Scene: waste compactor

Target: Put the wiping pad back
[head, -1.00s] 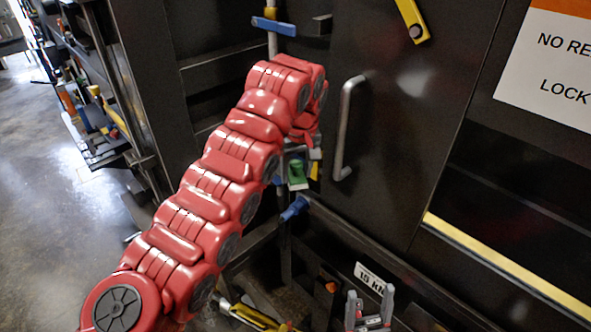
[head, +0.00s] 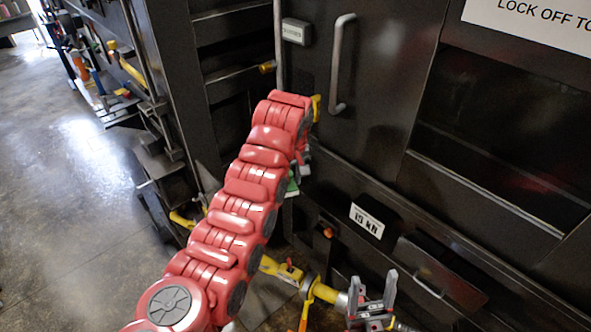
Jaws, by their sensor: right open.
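My left arm, red and segmented, reaches up from the lower left. Its gripper (head: 302,168) is mostly hidden behind the arm's last links, in front of the dark machine. A small green piece with a pale edge (head: 293,186) shows just below it. I cannot tell whether this is the wiping pad, or whether the jaws hold it. My right gripper (head: 372,292) is at the bottom, right of centre, pointing up with its two grey fingers apart and nothing between them. No other thing that could be the pad is clear.
The dark machine front has an upright grey handle (head: 338,65), a "15 kN" label (head: 367,221), and a dark opening (head: 500,140) at the right. Yellow pipework (head: 281,270) runs low in front. Shelving with tools (head: 115,75) stands at the left beside open floor (head: 60,200).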

